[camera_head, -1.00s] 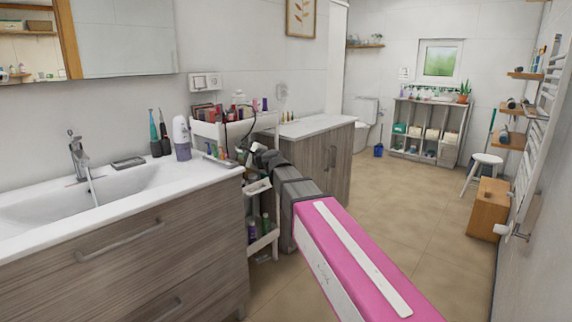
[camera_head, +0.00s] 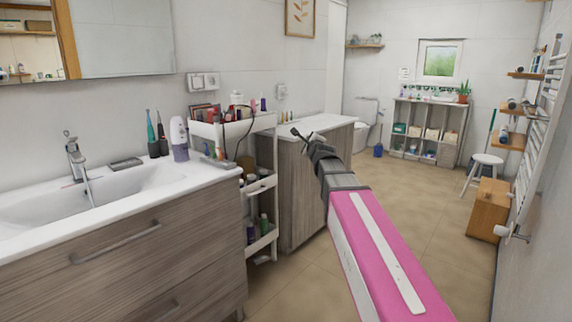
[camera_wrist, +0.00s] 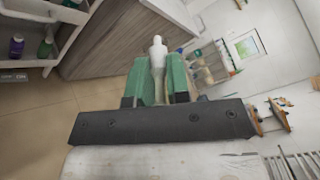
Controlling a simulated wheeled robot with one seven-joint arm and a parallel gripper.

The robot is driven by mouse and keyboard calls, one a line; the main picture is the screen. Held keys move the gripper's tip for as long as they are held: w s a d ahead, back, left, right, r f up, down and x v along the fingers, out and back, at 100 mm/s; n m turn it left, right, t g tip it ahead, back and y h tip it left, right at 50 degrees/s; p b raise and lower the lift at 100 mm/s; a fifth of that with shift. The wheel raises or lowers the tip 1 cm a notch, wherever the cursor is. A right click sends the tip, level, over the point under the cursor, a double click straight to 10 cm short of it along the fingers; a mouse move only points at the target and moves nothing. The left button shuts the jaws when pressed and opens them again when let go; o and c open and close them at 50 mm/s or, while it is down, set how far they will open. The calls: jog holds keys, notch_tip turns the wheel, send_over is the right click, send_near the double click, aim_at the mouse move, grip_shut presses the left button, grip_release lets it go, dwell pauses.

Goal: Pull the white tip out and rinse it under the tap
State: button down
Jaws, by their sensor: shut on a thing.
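My gripper (camera_wrist: 156,84) has green fingers and is shut on the white tip (camera_wrist: 157,50), which stands up between the fingers in the wrist view. In the head view my gripper (camera_head: 301,136) is in the air, to the right of the white cart (camera_head: 264,123) and before the far counter; the tip is too small to make out there. The tap (camera_head: 75,158) is at the left over the white basin (camera_head: 42,207). A thin pale stream (camera_head: 90,192) seems to run from it. My gripper is well away from the tap.
A white and purple device (camera_head: 179,138) and two electric toothbrushes (camera_head: 157,135) stand on the sink counter beside the cart. The cart's top is crowded with cosmetics. A wooden box (camera_head: 487,207) and a stool (camera_head: 484,168) stand at the right. The floor between is clear.

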jog(key=d+r+m+h, duration=0.2)
jog(key=d+h, duration=0.1)
jog(key=d, duration=0.7)
jog(key=s+a+r+n+g+y, duration=0.15)
jog(key=s+a+y, duration=0.3)
jog(key=a, duration=1.55)
jog(key=s+a+n+g+y, duration=0.25)
jog(key=a+y, duration=0.25)
jog(key=a, duration=1.4)
jog(key=s+a+r+n+g+y, duration=0.2)
jog(key=s+a+n+g+y, duration=0.1)
jog(key=s+a, duration=1)
jog(key=s+a+r+n+g+y, duration=0.1)
jog(key=s+a+n+g+y, duration=0.2)
jog(key=s+a, duration=1)
jog(key=a+g, duration=0.3)
jog(key=a, duration=0.3)
jog(key=shift+s+r, duration=0.3)
jog(key=shift+r, duration=0.05)
jog(key=shift+a, duration=0.1)
